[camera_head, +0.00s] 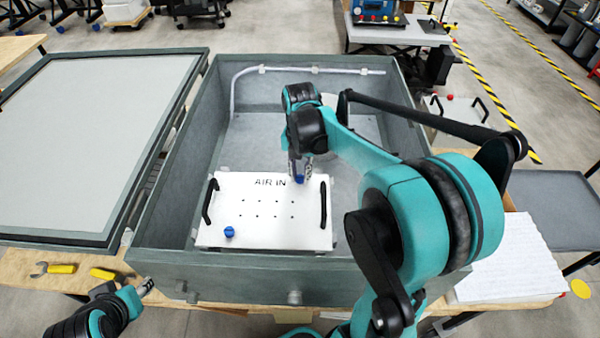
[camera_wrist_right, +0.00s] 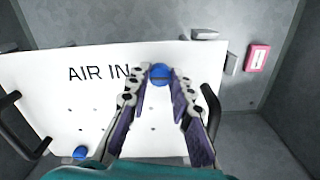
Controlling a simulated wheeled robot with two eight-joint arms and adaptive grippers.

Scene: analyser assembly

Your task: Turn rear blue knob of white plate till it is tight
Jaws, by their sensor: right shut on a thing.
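The white plate (camera_head: 262,232) marked "AIR IN" lies inside the open grey box, with a black handle at each side. It also fills much of the right wrist view (camera_wrist_right: 60,105). The rear blue knob (camera_wrist_right: 159,74) is at the plate's far edge, right of the lettering. My right gripper (camera_head: 299,179) reaches down onto it from above; in the right wrist view its two fingertips (camera_wrist_right: 160,78) are closed on either side of the knob. The front blue knob (camera_head: 229,232) is at the plate's near left and is free. My left gripper (camera_head: 146,287) is small at the lower left, outside the box.
The grey box (camera_head: 160,235) has high walls around the plate. Its lid (camera_head: 80,140) lies open at the left. A wrench (camera_head: 52,268) and another yellow-handled tool (camera_head: 103,274) lie on the wooden bench at the front left. A white slab (camera_head: 515,260) is at the right.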

